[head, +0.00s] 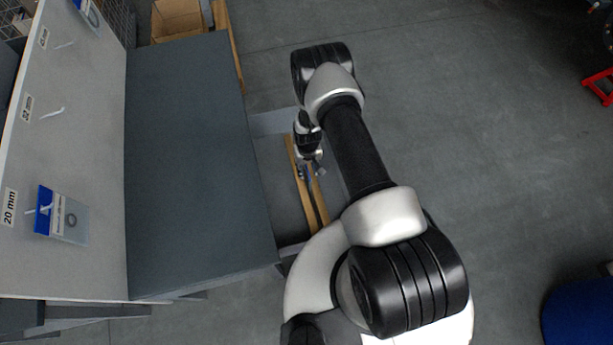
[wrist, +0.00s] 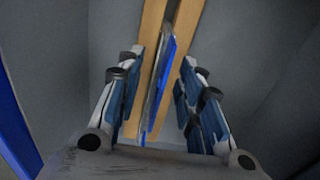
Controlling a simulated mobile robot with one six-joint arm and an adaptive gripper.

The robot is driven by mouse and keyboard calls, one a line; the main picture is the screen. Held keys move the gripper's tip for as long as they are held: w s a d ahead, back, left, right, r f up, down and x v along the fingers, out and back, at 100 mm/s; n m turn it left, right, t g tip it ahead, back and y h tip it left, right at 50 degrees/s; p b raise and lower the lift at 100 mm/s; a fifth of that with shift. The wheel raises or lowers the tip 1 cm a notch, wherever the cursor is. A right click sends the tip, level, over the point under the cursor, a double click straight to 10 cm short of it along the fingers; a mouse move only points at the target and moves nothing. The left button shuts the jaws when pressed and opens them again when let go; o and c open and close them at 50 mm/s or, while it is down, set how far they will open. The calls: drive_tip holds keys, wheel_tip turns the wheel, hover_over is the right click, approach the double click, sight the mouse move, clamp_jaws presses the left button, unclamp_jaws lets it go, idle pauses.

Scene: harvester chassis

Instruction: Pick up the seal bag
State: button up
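A thin bag with a blue edge, seen nearly edge-on, shows in the wrist view (wrist: 164,75). It stands between the two fingers of my gripper (wrist: 162,62), with gaps visible on both sides. My gripper is open. In the head view my gripper (head: 312,172) is low, right of the grey table, above wooden slats; a small blue patch shows beside it. Another seal bag with a blue header (head: 62,216) and a dark ring hangs on the board hook labelled 20 mm. A further bag (head: 88,14) hangs at the board's top end.
The grey tabletop (head: 190,160) is bare, beside the white hook board (head: 75,140). Wooden slats (head: 303,190) lie below my gripper and also show in the wrist view (wrist: 185,30). A cardboard box (head: 178,18) stands at the top left. Open floor lies to the right.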

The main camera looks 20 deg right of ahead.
drive_tip(key=f+b, duration=0.1)
drive_tip(key=f, duration=0.2)
drive_tip(key=f+b, duration=0.1)
drive_tip(key=f, duration=0.1)
drive_tip(key=shift+w+f+b, duration=0.1)
drive_tip(key=shift+w+b, duration=0.25)
clamp_jaws()
